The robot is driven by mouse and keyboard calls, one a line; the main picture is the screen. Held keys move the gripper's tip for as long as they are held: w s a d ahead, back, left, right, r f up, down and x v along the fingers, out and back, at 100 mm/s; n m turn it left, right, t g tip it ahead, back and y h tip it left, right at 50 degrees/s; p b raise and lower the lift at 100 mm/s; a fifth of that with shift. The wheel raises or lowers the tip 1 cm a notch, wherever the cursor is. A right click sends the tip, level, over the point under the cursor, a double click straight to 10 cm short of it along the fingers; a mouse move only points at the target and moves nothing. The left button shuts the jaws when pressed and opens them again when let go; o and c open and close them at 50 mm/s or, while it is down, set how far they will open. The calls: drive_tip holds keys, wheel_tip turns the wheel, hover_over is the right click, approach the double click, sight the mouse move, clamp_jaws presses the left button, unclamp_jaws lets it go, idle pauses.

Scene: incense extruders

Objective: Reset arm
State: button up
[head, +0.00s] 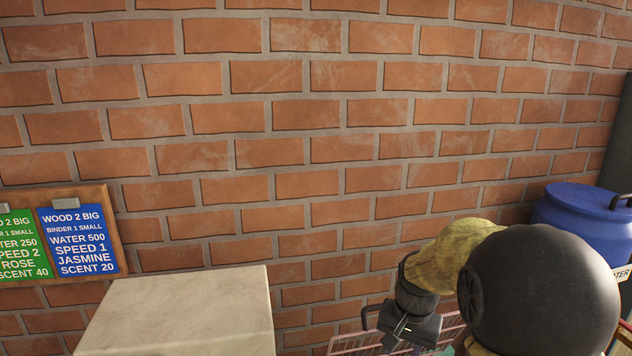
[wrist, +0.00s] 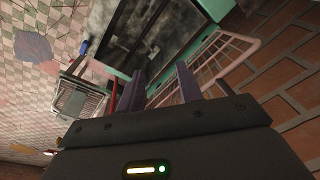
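My gripper (wrist: 160,72) shows in the wrist view with its two dark fingers apart and nothing between them. In the head view my arm is folded at the lower right. The gripper's dark housing (head: 412,326) hangs there in front of the brick wall, and its fingertips are hidden or below the frame.
A pale stone-topped block (head: 180,312) stands at the lower left. A board with green and blue recipe cards (head: 78,242) hangs left. A blue barrel (head: 585,212) stands right, behind my arm. A pink wire basket (head: 350,342) is below my gripper; a wire cart (wrist: 82,100) shows in the wrist view.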

drive_tip(key=s+a+f+n+b, duration=0.1)
drive_tip(key=s+f+n, duration=0.1)
drive_tip(key=s, duration=0.4)
drive_tip(key=s+a+f+n+t+b, duration=0.1)
drive_tip(key=s+f+n, duration=0.2)
drive_tip(key=s+f, duration=0.2)
drive_tip(key=shift+s+b, duration=0.4)
drive_tip(key=shift+s, duration=0.6)
drive_tip(key=shift+f, duration=0.1)
drive_tip(key=shift+a, duration=0.15)
idle(0.3)
